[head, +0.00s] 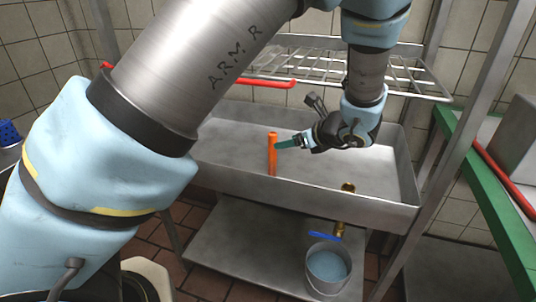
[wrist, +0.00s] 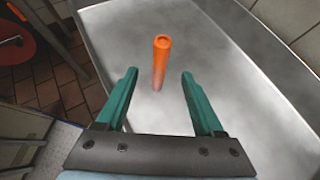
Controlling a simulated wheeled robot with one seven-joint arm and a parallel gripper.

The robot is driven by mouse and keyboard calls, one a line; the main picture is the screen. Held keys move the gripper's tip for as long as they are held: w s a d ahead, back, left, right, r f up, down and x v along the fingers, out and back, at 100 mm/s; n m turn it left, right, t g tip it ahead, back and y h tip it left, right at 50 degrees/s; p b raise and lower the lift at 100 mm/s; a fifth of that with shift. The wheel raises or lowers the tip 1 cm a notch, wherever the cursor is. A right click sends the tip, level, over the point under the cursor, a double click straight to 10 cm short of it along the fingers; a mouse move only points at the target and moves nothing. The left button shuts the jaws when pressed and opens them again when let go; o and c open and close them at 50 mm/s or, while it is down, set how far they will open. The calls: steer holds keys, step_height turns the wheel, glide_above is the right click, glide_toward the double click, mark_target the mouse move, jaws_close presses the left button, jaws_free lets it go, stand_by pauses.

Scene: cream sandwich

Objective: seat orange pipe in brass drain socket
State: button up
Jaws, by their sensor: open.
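The orange pipe (head: 273,154) stands upright on the floor of the steel sink basin (head: 225,143), left of the basin's middle in the head view. In the wrist view the pipe (wrist: 161,62) stands ahead of my gripper, lined up between the two green fingers. My gripper (head: 279,145) is open and empty, with its fingertips close to the pipe in the head view. In the wrist view the fingers (wrist: 158,80) are spread apart and show no contact with the pipe. The brass drain socket (head: 348,187) sits in the basin floor to the right of the pipe.
A wire rack (head: 400,76) hangs above the basin's back. A brass valve with a blue handle (head: 325,236) is under the basin, above a bucket of water (head: 328,266). A green-edged bench (head: 490,200) stands at right. The basin floor between pipe and socket looks clear.

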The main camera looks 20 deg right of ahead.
glide_above(272, 157)
steer(key=s+d, duration=0.1)
steer(key=s, duration=0.1)
step_height(272, 157, down, 3)
steer(key=x, duration=0.1)
steer(key=p+x, duration=0.1)
steer(key=x, duration=0.2)
steer(key=shift+d+f, duration=0.25)
jaws_close()
